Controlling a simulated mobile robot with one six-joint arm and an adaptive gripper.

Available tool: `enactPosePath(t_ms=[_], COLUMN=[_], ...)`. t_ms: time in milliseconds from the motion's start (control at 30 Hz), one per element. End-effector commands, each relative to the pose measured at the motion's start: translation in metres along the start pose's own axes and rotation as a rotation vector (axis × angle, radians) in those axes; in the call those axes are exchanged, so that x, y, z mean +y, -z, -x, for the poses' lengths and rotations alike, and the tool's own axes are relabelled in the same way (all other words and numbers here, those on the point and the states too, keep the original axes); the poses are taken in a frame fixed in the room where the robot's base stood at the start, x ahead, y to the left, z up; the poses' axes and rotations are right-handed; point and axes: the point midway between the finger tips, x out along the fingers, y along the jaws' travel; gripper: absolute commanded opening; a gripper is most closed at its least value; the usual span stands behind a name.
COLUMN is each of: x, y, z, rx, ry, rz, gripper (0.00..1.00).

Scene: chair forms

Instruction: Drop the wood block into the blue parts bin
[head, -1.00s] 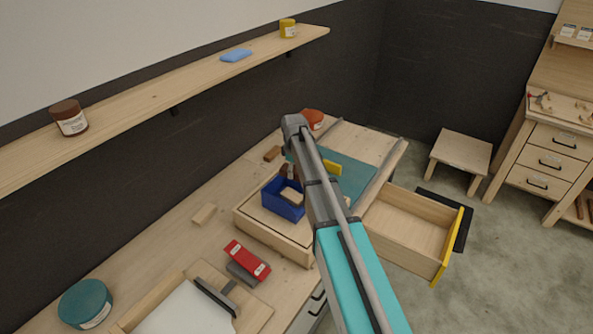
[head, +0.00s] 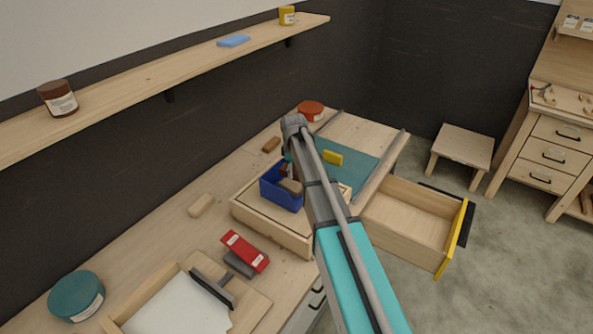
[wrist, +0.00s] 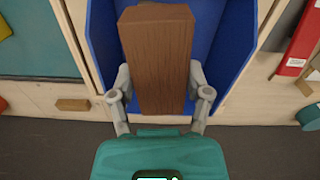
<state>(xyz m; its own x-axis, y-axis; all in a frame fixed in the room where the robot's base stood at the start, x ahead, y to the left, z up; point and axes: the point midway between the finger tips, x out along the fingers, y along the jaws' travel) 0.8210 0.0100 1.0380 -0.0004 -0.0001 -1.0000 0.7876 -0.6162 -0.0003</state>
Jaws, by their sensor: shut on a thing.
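The wood block (wrist: 157,60) is brown and long. In the wrist view it stands out between the fingers of my gripper (wrist: 161,88), which is shut on it. The blue parts bin (wrist: 102,40) spreads around and behind the block, with its walls on both sides, so the block is over or within the bin's opening. In the head view the bin (head: 283,199) sits on a pale wooden box beside my arm. A tan face shows at the bin's mouth; I cannot tell whether it belongs to the held block. My arm hides most of the gripper there.
A red-and-grey tool (head: 246,252) and a small pale block (head: 201,205) lie left of the bin. A brown block (head: 271,145) and a yellow piece (head: 333,157) are behind. An open drawer (head: 412,225) juts out at right. A shelf (head: 180,80) runs along the wall.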

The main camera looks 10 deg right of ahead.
Motion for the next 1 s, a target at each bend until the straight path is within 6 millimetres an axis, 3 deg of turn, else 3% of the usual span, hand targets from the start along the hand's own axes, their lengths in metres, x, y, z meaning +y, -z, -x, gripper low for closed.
enactPosePath(t_ms=[367,400,600,1000], x=[-0.0004,-0.0004,-0.0005,-0.0007], y=[0.0004,0.0005,0.0006,0.0009], z=[-0.0018,-0.0018,-0.0018,-0.0019], rx=[0.0,0.0,0.0,0.0], ry=[0.0,0.0,0.0,0.0], rz=[0.001,0.001,0.001,0.001], gripper=[0.13,0.67,1.0,1.0])
